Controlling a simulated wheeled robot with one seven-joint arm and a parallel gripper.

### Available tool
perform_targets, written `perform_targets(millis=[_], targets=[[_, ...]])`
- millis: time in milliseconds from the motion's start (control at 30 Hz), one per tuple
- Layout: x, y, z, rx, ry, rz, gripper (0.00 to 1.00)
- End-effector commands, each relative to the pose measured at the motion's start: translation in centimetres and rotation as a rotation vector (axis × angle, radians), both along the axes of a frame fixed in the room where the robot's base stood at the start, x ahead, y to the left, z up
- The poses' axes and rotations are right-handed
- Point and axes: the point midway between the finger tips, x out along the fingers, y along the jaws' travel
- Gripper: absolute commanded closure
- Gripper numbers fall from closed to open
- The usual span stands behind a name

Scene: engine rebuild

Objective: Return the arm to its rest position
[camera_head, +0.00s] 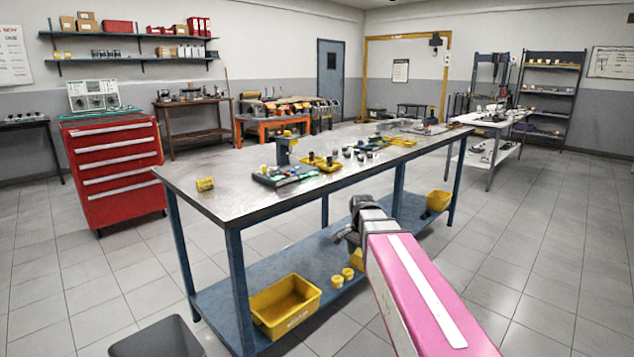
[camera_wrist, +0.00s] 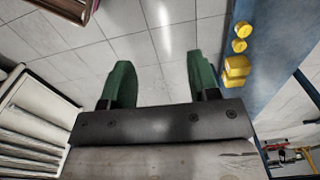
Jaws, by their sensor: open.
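My arm shows in the head view as a pink and white link, reaching from the lower right toward the workbench's near side. My gripper (camera_head: 345,237) is at its end, beside the bench and below its top, apart from it as far as I can tell. In the wrist view my gripper's two green fingers (camera_wrist: 160,85) stand wide apart, with only floor tiles between them. It holds nothing.
The metal-topped workbench (camera_head: 240,192) carries engine parts and trays. Its blue lower shelf (camera_head: 225,290) holds a yellow bin (camera_head: 285,305) and small yellow cylinders (camera_head: 337,281). A red tool cabinet (camera_head: 112,170) stands left. A grey bin (camera_head: 155,338) is at the front. Floor is clear at right.

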Motion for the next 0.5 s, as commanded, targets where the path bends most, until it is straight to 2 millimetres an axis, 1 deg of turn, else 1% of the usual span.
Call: perform_targets(millis=[33, 100, 300, 400, 500], targets=[[-1.4, -0.6, -1.8, -0.001, 0.005, 0.062, 0.44], [-2.7, -1.2, -3.8, 0.0, 0.004, 0.162, 0.44], [-6.7, -2.9, -9.3, -0.001, 0.003, 0.447, 0.44], [-8.6, -3.6, -11.6, -0.002, 0.001, 0.579, 0.44], [-10.2, -4.1, -13.3, -0.002, 0.001, 0.689, 0.44]])
